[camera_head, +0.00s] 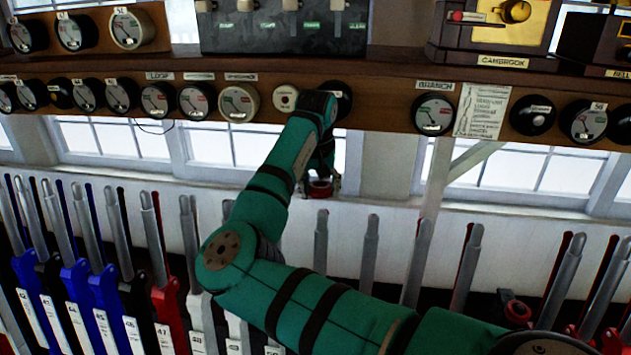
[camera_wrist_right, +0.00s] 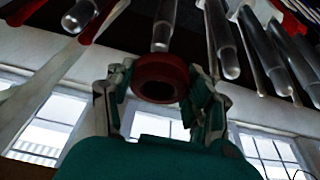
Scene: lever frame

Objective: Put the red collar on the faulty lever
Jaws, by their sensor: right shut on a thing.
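The red collar (camera_head: 319,188) is in my right gripper (camera_head: 321,182), in front of the white wall below the instrument shelf. In the right wrist view the dark red ring (camera_wrist_right: 160,68) sits between the two fingers, its dark hole visible. A grey lever handle (camera_head: 321,238) stands below the collar in the head view, with a small gap between them. That view does not tell which lever is the faulty one. In the right wrist view a lever tip (camera_wrist_right: 164,28) lines up with the collar's edge. My left gripper is not in view.
A close row of levers with blue, black, red and white bodies (camera_head: 70,285) runs across the front. Another dark red ring-shaped thing (camera_head: 517,309) is low on the right. The wooden shelf (camera_head: 385,115) with round dials hangs above my right gripper.

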